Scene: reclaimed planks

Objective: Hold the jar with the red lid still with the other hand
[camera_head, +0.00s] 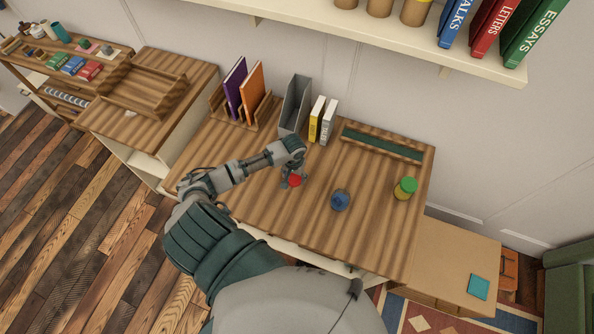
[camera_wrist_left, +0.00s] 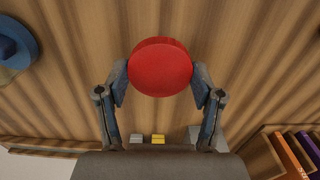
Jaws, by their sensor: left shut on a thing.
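The jar with the red lid (camera_head: 295,181) stands on the wooden desk (camera_head: 260,190). Its round red lid (camera_wrist_left: 161,67) fills the middle of the left wrist view and hides the jar's body. My left gripper (camera_head: 292,178) is shut on this jar, with one finger on each side of it, also seen in the left wrist view (camera_wrist_left: 160,78). A jar with a blue lid (camera_head: 340,200) stands to the right, apart from the gripper; part of it shows in the left wrist view (camera_wrist_left: 14,48). A jar with a green lid (camera_head: 405,188) stands farther right. My right gripper is not in view.
A grey file holder (camera_head: 295,105), a yellow book (camera_head: 316,118) and a wooden rack with folders (camera_head: 240,105) stand along the back of the desk. A long tray (camera_head: 382,144) lies at the back right. The desk front is mostly clear.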

